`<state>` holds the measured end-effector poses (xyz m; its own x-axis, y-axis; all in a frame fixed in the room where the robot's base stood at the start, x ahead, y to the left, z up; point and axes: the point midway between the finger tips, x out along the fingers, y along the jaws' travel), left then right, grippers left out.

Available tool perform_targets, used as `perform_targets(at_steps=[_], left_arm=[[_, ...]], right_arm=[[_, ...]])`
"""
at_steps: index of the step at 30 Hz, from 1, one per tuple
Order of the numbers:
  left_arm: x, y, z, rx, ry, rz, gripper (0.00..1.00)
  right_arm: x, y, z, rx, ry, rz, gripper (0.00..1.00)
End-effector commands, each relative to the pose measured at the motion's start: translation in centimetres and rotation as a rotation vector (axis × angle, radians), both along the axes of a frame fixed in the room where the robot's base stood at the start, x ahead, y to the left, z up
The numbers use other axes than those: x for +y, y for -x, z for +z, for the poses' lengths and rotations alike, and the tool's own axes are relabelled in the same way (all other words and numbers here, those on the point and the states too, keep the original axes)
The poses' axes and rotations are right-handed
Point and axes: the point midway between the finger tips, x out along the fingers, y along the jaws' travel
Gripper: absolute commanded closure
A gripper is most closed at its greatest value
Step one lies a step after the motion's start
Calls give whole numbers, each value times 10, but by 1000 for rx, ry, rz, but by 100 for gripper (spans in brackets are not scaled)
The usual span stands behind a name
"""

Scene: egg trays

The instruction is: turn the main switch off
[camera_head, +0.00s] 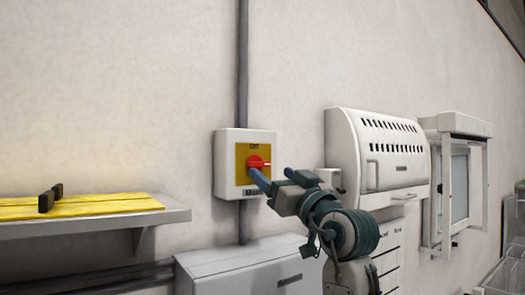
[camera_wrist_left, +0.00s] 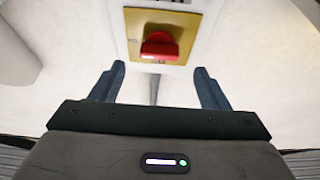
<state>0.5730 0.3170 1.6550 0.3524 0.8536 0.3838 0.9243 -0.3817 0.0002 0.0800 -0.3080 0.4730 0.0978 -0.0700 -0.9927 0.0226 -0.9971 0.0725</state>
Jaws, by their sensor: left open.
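The main switch is a white wall box (camera_head: 226,165) with a yellow plate and a red knob (camera_head: 257,162). A pale mark on the knob points right, and lettering above it looks like "OFF". A dark label below is partly hidden. My left gripper (camera_head: 272,176) is open, its blue-grey fingers pointing at the plate just below and right of the knob. In the left wrist view the red knob (camera_wrist_left: 160,44) lies ahead of the open fingertips (camera_wrist_left: 160,68), centred between them, with nothing held. My right gripper is not in view.
A shelf (camera_head: 165,217) with yellow slats and dark blocks juts out at left. A grey cabinet (camera_head: 240,265) stands below the switch. A vented white box (camera_head: 347,150) and a framed unit (camera_head: 436,190) are on the wall at right. A conduit (camera_head: 243,60) runs above.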

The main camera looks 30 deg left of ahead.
Motion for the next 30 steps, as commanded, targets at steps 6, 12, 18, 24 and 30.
perform_targets(at_steps=[6,12,18,24,30], left_arm=[[30,-12,18,1,-2,3,31],[45,-19,22,1,1,0,31],[49,-21,21,1,2,-1,31],[49,-21,21,1,1,-1,35],[49,-21,21,1,1,-1,74]], right_arm=[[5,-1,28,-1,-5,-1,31],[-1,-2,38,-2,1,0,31],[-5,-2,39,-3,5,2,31],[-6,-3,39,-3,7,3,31],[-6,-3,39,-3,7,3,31]])
